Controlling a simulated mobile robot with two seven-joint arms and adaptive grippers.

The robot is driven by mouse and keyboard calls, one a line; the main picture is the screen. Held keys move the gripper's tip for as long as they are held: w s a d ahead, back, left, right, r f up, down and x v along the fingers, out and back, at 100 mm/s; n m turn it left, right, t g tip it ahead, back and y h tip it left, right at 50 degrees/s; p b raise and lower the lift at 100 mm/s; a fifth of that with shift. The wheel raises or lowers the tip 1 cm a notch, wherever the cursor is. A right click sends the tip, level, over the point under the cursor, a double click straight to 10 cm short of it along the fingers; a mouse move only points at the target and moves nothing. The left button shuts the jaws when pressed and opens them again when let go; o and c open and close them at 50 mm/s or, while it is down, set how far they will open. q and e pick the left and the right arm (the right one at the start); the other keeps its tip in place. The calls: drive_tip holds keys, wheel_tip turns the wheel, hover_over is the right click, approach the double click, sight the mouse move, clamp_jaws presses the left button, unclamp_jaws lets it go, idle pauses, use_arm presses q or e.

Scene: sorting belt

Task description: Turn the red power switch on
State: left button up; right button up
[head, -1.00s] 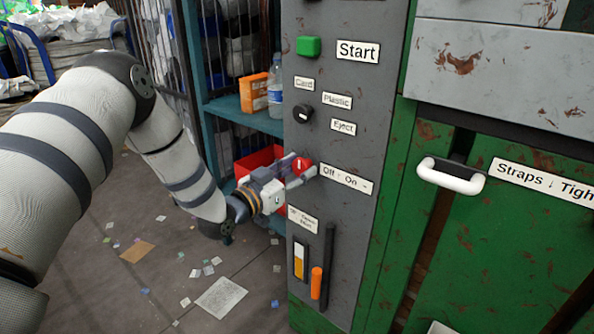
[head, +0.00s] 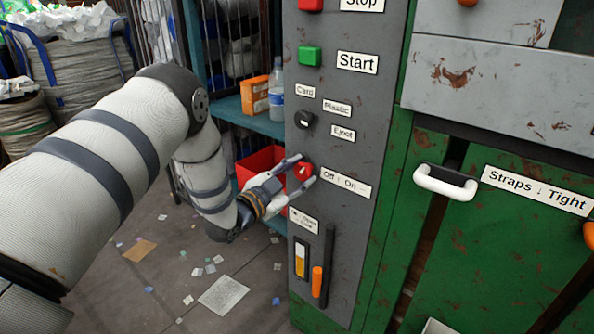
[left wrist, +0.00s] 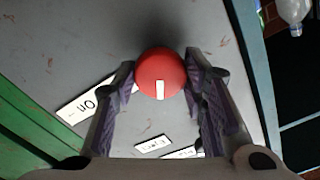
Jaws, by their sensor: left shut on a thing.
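The red power switch (head: 304,171) is a round knob on the grey control panel, left of a label (head: 346,184) reading "Off ↑ On →". My left gripper (head: 306,172) reaches it from the left, with its fingers shut on the knob. In the left wrist view, the red knob (left wrist: 161,72) sits between the fingertips of the left gripper (left wrist: 161,76), one on each side. The white mark on the knob points toward the bottom of that picture, roughly up the panel. The "On" end of the label (left wrist: 86,100) shows at left there. My right gripper is in no view.
Above the switch are a black knob (head: 303,120), a green Start button (head: 310,56) and a red button (head: 311,4). Below it is an orange-handled lever (head: 317,282). A shelf (head: 247,116) with a box and bottle stands behind at left. Scraps litter the floor.

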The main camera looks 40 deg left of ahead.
use_arm(q)
drive_tip(key=m+p, duration=0.1)
drive_tip(key=m, duration=0.5)
drive_tip(key=shift+r+p, duration=0.1)
drive_tip(key=shift+p, duration=0.2)
drive_tip(key=m, duration=0.5)
drive_tip(key=shift+p, duration=0.35)
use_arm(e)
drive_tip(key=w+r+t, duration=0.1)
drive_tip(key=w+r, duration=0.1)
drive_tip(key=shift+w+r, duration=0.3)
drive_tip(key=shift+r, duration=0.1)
use_arm(q)
drive_tip(key=shift+a+m, duration=0.1)
drive_tip(key=shift+m, duration=0.3)
drive_tip(key=o, duration=1.2)
drive_tip(key=shift+c, duration=0.2)
drive_tip(key=shift+s, duration=0.1)
drive_tip(key=s, duration=1.1)
drive_tip(key=shift+s+a, duration=0.4)
drive_tip(key=shift+a, duration=0.05)
